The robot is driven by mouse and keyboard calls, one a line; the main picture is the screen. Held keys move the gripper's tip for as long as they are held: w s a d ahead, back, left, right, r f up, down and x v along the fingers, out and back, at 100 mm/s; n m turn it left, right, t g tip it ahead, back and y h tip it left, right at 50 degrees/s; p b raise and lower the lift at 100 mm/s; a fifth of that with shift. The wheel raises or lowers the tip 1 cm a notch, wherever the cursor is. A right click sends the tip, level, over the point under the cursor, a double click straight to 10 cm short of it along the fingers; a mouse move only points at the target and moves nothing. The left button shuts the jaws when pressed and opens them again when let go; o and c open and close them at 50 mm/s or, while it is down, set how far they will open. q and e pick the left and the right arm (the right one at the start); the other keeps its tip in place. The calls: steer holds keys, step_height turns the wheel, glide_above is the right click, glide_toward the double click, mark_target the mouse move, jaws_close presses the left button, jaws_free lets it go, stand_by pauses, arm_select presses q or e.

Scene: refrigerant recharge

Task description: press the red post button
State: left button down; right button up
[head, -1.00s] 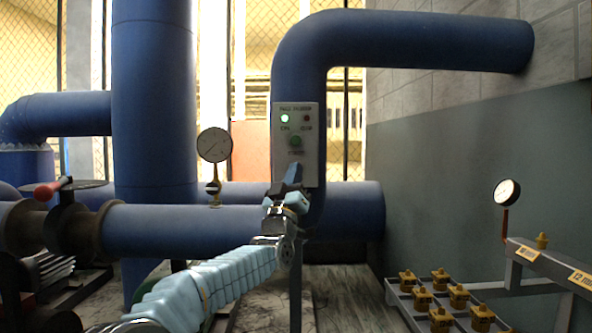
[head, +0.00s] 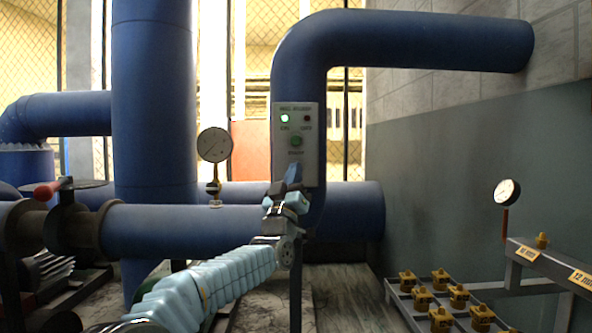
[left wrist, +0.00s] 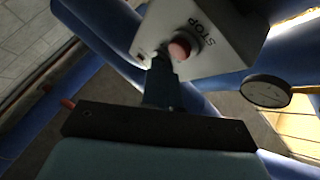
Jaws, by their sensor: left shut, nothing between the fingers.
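A pale control panel (head: 309,165) stands on a post in front of the blue pipe. In the left wrist view a red button (left wrist: 180,48) sits on the panel's face beside the word STOP. In the head view I cannot see this red button; my left gripper covers the panel's lower part. My left gripper (head: 293,174) is shut and empty, pointing up at the panel. In the left wrist view its fingertips (left wrist: 161,65) are close beside the red button; I cannot tell whether they touch. My right gripper is not in view.
The panel also has a green button (head: 296,141), a lit green lamp (head: 284,118) and a dark red lamp (head: 307,118). A gauge (head: 214,145) stands left of the panel. A rack with several brass fittings (head: 458,296) is at the lower right.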

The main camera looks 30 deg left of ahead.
arm_select(q)
steer(key=shift+w, duration=0.15)
steer(key=shift+w+a, duration=0.2)
steer(key=shift+w, duration=0.05)
steer(key=shift+w+a, duration=0.3)
steer(key=shift+w, duration=0.1)
stand_by(1.0)
steer(key=shift+s+d+b, duration=0.5)
steer(key=shift+s+b, duration=0.25)
steer(key=shift+b, duration=0.1)
